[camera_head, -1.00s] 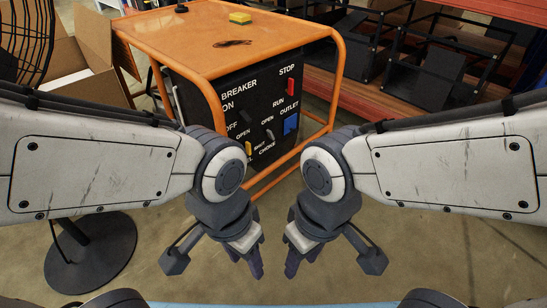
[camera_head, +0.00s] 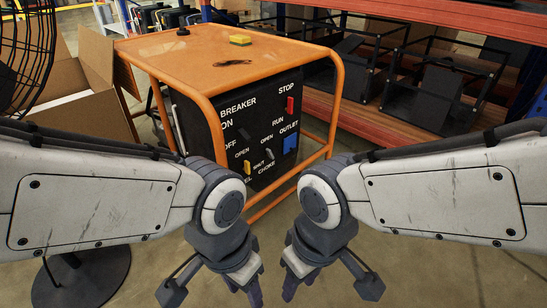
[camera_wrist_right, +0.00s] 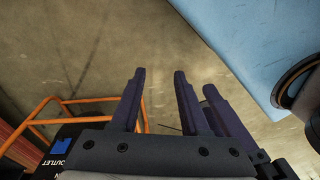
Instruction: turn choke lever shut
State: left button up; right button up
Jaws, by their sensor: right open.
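The choke lever (camera_head: 270,153) is a small grey lever on the black front panel (camera_head: 227,148) of the orange-framed machine. It sits between the OPEN label above and the SHUT and CHOKE labels below. Its exact angle is too small to tell. My right gripper (camera_head: 302,283) hangs low in front of the machine, apart from the panel and pointing down. In the right wrist view its fingers (camera_wrist_right: 160,88) are spread with nothing between them. My left gripper (camera_head: 245,287) hangs beside it, also clear of the panel; its finger gap is unclear.
The panel also has a breaker lever (camera_head: 244,133), a yellow fuel lever (camera_head: 247,167), a red switch (camera_head: 290,104) and a blue outlet (camera_head: 290,143). Orange frame tubes (camera_head: 334,100) surround it. A yellow sponge (camera_head: 240,39) lies on top. A fan (camera_head: 27,55) and box stand left.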

jog(key=w+a+f+t+b, duration=0.1)
jog(key=w+f+t, duration=0.1)
jog(key=w, duration=0.7)
jog(key=w+a+f+t+b, duration=0.1)
jog(key=w+a+t+b, duration=0.1)
jog(key=w, duration=0.8)
jog(key=n+t+y+b, duration=0.3)
jog(key=t+y+b, duration=0.2)
jog(key=t+y, duration=0.15)
send_near(272, 154)
jog(key=s+a+r, duration=0.1)
jog(key=s+r, duration=0.2)
jog(key=w+d+f+n+t+y+b, duration=0.25)
jog(key=d+f+y, duration=0.2)
jog(key=f, duration=0.25)
jog(key=shift+n+g+y, duration=0.3)
jog(key=shift+n, duration=0.05)
jog(key=b+x, duration=0.1)
jog(key=x, duration=0.2)
jog(key=b+x, duration=0.2)
jog(key=x, duration=0.1)
jog(key=b+x, duration=0.2)
jog(key=x, duration=0.1)
jog(key=shift+s+a+f, duration=0.15)
jog(key=shift+a+f, duration=0.05)
jog(key=shift+a, duration=0.2)
jog(key=shift+w+a+r, duration=0.2)
jog(key=shift+w+a, duration=0.05)
jog(key=shift+w, duration=0.05)
grip_shut()
